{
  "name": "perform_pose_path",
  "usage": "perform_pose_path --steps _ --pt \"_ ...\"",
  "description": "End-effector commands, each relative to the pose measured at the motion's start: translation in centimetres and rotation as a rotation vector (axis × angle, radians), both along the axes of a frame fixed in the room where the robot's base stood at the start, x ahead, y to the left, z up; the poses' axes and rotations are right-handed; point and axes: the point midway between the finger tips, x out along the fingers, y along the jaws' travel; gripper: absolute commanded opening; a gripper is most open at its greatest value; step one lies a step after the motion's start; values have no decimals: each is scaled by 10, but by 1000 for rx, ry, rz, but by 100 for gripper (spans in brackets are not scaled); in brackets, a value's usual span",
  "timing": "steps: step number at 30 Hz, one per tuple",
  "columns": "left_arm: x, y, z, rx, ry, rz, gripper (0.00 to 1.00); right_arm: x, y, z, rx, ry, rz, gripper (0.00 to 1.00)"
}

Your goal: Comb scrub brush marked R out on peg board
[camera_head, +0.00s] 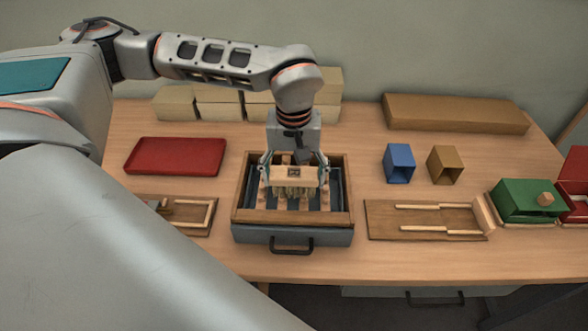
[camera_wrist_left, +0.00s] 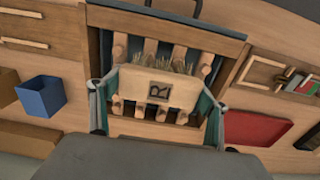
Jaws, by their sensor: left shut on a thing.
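The scrub brush (camera_head: 293,176) is a pale wooden block with bristles hanging below it. In the left wrist view its face (camera_wrist_left: 158,88) shows a dark square with the letter R, and bristles stick out along its far edge. My left gripper (camera_head: 295,182) is shut on the brush, one finger at each end, over the peg board (camera_head: 347,195). The peg board is a wood-framed grey box with rows of wooden pegs inside; pegs (camera_wrist_left: 180,53) show around the brush. How deep the bristles reach between the pegs is hidden. My right gripper is out of view.
A red tray (camera_head: 176,156) lies left of the board. Blue (camera_head: 399,163) and brown (camera_head: 444,164) boxes and a railed wooden board (camera_head: 425,219) are right. A green box (camera_head: 527,201) stands farther right. Pale blocks (camera_head: 219,105) line the back. A black handle (camera_head: 292,243) fronts the peg board.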

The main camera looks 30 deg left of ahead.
Motion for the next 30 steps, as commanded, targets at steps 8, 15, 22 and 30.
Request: perform_pose_path --steps 8,15,22,30 --pt "-1 1 -3 2 10 0 59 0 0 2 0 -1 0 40" --pt "14 11 -2 3 9 2 58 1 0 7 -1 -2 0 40" --pt "27 19 0 2 6 2 58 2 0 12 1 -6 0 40" --pt "35 23 0 1 6 1 58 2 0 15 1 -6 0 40"
